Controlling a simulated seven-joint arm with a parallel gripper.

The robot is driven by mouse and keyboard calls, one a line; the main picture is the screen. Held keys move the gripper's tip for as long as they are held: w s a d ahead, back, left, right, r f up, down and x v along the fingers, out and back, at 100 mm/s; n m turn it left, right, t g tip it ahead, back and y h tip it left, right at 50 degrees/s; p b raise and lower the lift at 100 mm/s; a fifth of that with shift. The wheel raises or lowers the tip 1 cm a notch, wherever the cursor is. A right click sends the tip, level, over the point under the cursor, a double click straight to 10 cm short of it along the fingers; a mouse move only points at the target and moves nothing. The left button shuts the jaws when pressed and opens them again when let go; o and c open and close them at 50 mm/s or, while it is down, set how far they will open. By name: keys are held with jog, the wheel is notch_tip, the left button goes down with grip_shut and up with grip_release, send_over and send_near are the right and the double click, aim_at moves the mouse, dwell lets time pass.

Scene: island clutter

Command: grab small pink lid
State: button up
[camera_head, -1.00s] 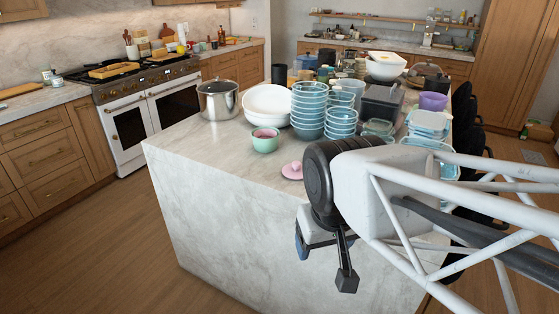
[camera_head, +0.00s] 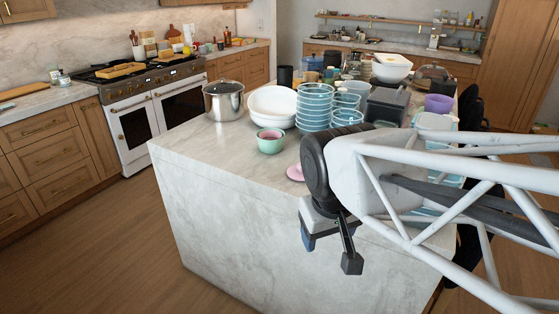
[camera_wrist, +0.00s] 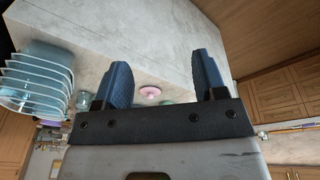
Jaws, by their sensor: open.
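The small pink lid (camera_head: 295,172) lies on the marble island near its front edge; my arm's wrist partly covers it in the head view. In the wrist view the pink lid (camera_wrist: 150,91) shows whole, between the two blue fingers and beyond them. My gripper (camera_wrist: 160,75) is open and empty. In the head view its fingers (camera_head: 309,241) hang in front of the island's front face, below the top and apart from the lid.
The marble island (camera_head: 200,150) holds a green bowl with pink inside (camera_head: 270,143), a steel pot (camera_head: 223,102), white bowls (camera_head: 273,101) and stacked blue bowls (camera_head: 314,107) behind the lid. Clutter fills the island's back. The top left of the lid is clear.

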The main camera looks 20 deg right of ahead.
jog(key=w+d+n+g+h, duration=0.25)
jog(key=w+n, duration=0.25)
jog(key=w, duration=0.9)
jog(key=n+h, duration=1.1)
send_near(301, 164)
jog(key=shift+w+d+f+g+y, duration=0.1)
jog(key=shift+d+g+y, duration=0.25)
jog(key=shift+d, duration=0.8)
jog(key=shift+d, duration=0.1)
jog(key=shift+x, duration=1.2)
jog(key=shift+d+f, duration=0.1)
jog(key=shift+x, duration=2.5)
